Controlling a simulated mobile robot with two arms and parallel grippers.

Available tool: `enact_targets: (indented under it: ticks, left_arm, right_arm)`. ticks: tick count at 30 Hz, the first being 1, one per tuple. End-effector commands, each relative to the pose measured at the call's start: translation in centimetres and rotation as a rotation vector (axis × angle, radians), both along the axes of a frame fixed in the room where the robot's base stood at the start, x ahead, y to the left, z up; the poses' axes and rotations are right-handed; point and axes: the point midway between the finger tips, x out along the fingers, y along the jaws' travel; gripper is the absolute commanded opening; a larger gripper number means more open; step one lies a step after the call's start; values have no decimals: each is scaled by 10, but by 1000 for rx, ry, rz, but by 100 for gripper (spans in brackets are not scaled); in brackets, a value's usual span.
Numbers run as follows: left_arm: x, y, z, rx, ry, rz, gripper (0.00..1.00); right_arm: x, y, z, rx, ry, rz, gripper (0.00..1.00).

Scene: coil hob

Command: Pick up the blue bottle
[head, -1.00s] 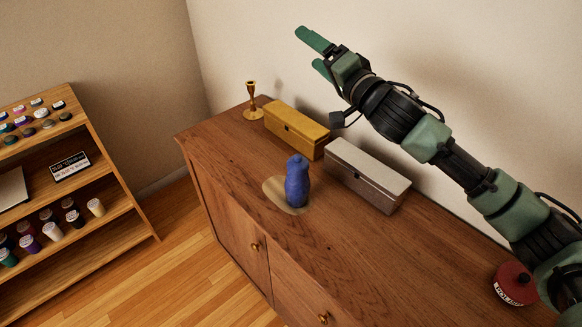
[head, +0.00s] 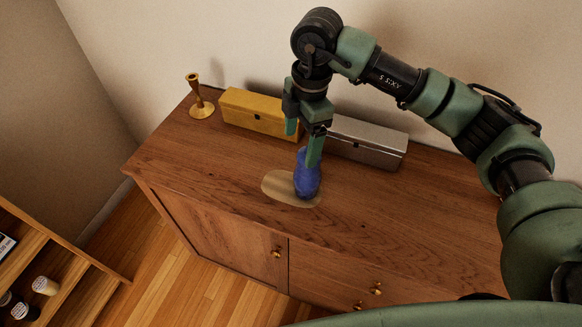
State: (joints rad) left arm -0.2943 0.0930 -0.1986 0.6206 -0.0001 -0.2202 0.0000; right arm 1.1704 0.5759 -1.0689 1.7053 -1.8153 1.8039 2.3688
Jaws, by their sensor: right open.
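The blue bottle (head: 307,178) stands upright on a pale oval mat (head: 276,184) on top of the wooden cabinet (head: 400,218). My right gripper (head: 302,146) points down with its green fingers spread apart. It is at the bottle's upper part, and one finger overlaps the bottle's top in the picture. I cannot tell whether the finger touches it. The bottle's top is partly hidden by that finger. My left gripper is not in view.
Behind the bottle stand a yellow box (head: 258,111) and a grey box (head: 368,143), close to the gripper. A brass candlestick (head: 197,96) is at the back left. The cabinet top is clear in front and to the right. A shelf (head: 70,262) stands at lower left.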

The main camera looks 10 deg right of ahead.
Motion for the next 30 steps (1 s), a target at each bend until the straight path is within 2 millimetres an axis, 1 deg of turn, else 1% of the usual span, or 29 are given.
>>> enact_targets:
  ticks: [1, 2, 5, 11, 13, 17, 18, 21, 24, 29, 30]
  left_arm:
    - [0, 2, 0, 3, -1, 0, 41]
    - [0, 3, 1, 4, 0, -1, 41]
    - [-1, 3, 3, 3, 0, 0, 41]
    - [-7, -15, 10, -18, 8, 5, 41]
    - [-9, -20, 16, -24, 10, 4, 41]
    - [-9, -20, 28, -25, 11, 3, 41]
    - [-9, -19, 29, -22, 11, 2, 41]
    - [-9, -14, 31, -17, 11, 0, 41]
    - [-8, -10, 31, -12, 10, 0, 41]
    - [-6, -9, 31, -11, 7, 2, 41]
    - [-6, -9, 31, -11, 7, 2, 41]
  right_arm:
    - [2, -10, 0, -45, -7, -12, 79]
    - [3, -14, 0, -65, -11, -18, 79]
    - [3, -21, -5, -97, -13, -27, 79]
    - [3, -21, -26, -96, -11, -27, 79]
    - [3, -21, -34, -95, -10, -26, 79]
    - [5, -22, -53, -95, -9, -26, 79]
    - [5, -22, -60, -94, -8, -26, 79]
    - [5, -22, -72, -94, -11, -25, 79]
    - [5, -21, -78, -92, -13, -25, 79]
    - [6, -21, -78, -92, -14, -24, 79]
    - [6, -21, -78, -92, -14, -25, 76]
